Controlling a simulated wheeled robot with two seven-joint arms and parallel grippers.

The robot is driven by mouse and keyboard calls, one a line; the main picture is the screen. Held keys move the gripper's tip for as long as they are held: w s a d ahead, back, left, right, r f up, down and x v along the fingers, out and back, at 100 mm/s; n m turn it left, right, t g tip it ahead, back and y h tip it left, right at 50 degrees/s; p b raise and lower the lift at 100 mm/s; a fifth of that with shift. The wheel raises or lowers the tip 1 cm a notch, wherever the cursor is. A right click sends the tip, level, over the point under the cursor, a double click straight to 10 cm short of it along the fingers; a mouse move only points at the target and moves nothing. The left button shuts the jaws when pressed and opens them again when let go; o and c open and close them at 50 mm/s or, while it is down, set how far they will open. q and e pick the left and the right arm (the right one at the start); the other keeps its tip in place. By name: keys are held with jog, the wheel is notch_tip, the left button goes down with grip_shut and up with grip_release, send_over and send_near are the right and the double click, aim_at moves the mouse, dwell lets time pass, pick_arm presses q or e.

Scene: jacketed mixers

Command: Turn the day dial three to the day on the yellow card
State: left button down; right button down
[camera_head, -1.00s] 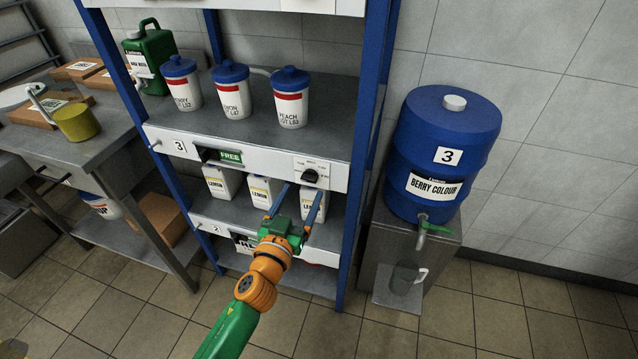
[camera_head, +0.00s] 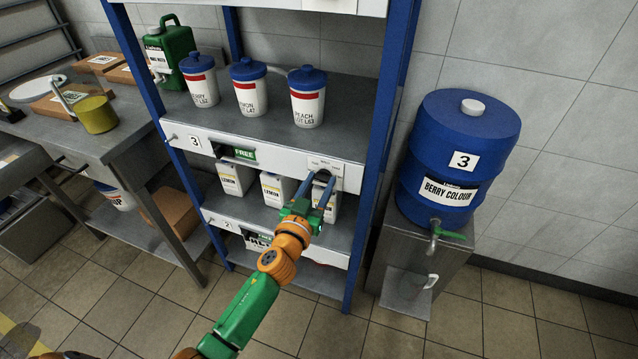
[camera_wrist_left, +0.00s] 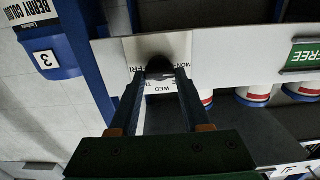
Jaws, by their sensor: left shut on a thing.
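The day dial three is a black knob (camera_wrist_left: 160,66) on a white plate with day names around it, among them MON, WED and FRI, upside down in the left wrist view. In the head view its plate (camera_head: 322,162) is at the right end of the white shelf edge marked 3. My left gripper (camera_head: 322,178) reaches up to it from below and is shut on the knob, one finger on each side; the gripper also shows in the left wrist view (camera_wrist_left: 161,76). The knob's pointer is hard to make out. I see no yellow card. My right gripper is out of view.
Three white tubs with blue lids, one being the peach tub (camera_head: 307,97), stand on the shelf above the dial. A blue rack post (camera_head: 385,115) and a blue berry colour barrel (camera_head: 455,150) are close on the right.

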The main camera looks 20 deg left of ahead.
pick_arm(q)
jog(key=m, duration=0.4)
jog(key=shift+d, duration=0.1)
jog(key=m, duration=0.4)
jog(key=shift+d+m, duration=0.1)
jog(key=shift+m, duration=0.3)
jog(key=m, duration=0.4)
jog(key=shift+f, duration=0.1)
jog(key=m, duration=0.4)
jog(key=shift+f+m+b, duration=0.1)
jog(key=shift+m+b, duration=0.2)
jog(key=shift+m, duration=0.3)
jog(key=shift+c, duration=1.8)
grip_release()
